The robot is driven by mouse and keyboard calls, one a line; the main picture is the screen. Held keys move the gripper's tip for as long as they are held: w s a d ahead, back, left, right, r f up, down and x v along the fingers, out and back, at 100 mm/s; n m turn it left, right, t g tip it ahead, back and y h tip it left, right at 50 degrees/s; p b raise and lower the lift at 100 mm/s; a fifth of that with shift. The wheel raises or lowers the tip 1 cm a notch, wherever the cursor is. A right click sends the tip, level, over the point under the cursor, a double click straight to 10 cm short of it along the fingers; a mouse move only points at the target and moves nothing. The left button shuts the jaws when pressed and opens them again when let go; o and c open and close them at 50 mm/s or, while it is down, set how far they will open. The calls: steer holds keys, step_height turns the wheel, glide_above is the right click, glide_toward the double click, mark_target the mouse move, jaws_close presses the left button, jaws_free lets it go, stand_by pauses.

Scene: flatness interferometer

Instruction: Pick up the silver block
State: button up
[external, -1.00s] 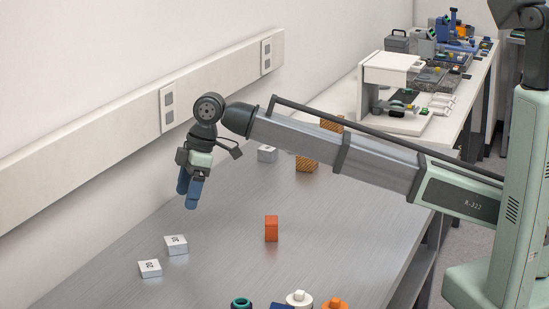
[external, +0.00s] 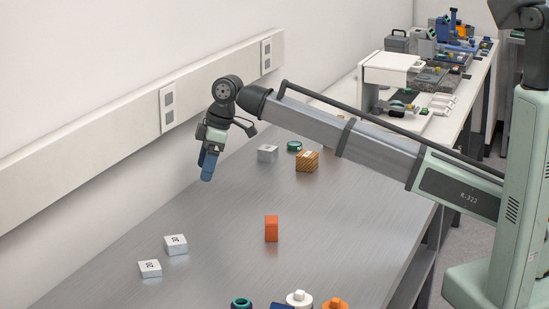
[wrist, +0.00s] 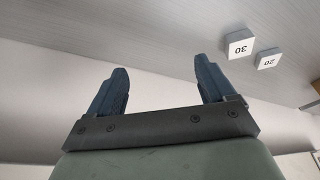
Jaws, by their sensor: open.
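Three silver blocks lie on the metal bench. One silver block (external: 267,153) is near the back, to the right of my gripper in the external view. Two more, a silver block (external: 175,245) and another silver block (external: 150,268), lie together at the front left. Two marked silver blocks also show at upper right in the wrist view, one reading 30 (wrist: 239,45) and one reading 20 (wrist: 268,59). My gripper (external: 208,167) is open and empty above the bench, its blue fingers pointing down. In the wrist view my gripper (wrist: 161,75) has its fingers apart with nothing between them.
An orange block (external: 271,228) stands mid-bench. A wooden block (external: 307,161) and a green ring (external: 294,146) lie near the back silver block. Several coloured parts, including a white knobbed one (external: 299,299), are at the front edge. A wall rail (external: 110,145) runs behind the bench.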

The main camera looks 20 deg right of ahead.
steer(key=w+d+m, duration=0.2)
steer(key=w+d, duration=1)
steer(key=w, duration=0.3)
steer(key=r+m+t+h, duration=0.1)
steer(key=r+m+h, duration=0.1)
steer(key=m, duration=0.2)
glide_above(268, 147)
steer(key=s+d, duration=0.1)
steer(key=shift+m, duration=0.6)
step_height(268, 147, down, 9)
steer(key=shift+w+a+f, duration=0.1)
steer(key=shift+a+f, duration=0.1)
steer(key=shift+f, duration=0.65)
steer(key=shift+w+a+f, duration=0.1)
steer(key=shift+a+f, duration=0.1)
steer(key=shift+f, duration=0.7)
steer(key=shift+w+a+f, duration=0.1)
steer(key=shift+a+f, duration=0.1)
steer(key=shift+f, duration=0.65)
steer(key=shift+c, duration=0.3)
steer(key=c, duration=1.2)
